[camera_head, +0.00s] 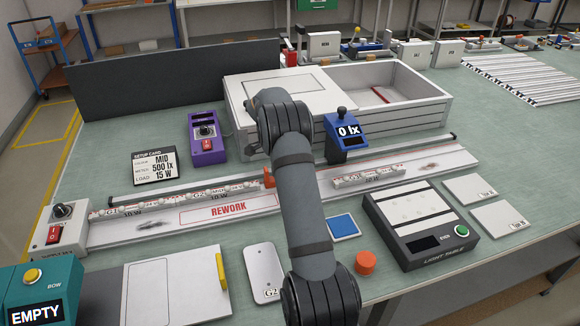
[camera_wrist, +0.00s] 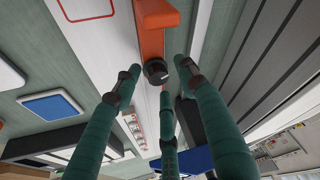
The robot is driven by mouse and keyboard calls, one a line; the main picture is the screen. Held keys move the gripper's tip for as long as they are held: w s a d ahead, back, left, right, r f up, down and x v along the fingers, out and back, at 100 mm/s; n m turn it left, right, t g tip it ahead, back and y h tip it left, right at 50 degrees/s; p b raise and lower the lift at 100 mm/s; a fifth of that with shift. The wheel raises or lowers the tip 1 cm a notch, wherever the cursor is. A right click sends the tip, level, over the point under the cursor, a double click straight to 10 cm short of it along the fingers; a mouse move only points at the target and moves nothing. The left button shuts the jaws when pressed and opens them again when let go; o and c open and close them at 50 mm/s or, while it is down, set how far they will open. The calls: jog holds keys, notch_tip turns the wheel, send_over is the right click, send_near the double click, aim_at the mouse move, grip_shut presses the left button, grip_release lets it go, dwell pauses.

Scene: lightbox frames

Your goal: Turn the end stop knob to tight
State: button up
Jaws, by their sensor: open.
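The end stop is an orange block (camera_wrist: 155,30) with a round black knob (camera_wrist: 154,70) that has a pale mark on its face. In the head view only part of the orange end stop (camera_head: 269,178) shows beside my arm on the long white rail; its knob is hidden there. My gripper (camera_wrist: 160,76) is open, with its three green fingers spread around the knob in the wrist view. I see no clear finger contact with the knob. The head view does not show the fingers. I cannot read any tight marking.
The rail board (camera_head: 110,233) carries LED strips on both sides of my arm. A blue lux meter (camera_head: 346,149) reading 0 lx stands behind it to the right. An orange puck (camera_head: 366,262), a blue pad (camera_head: 343,227) and a light table (camera_head: 420,214) lie in front.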

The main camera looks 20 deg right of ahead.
jog(key=v, duration=1.2)
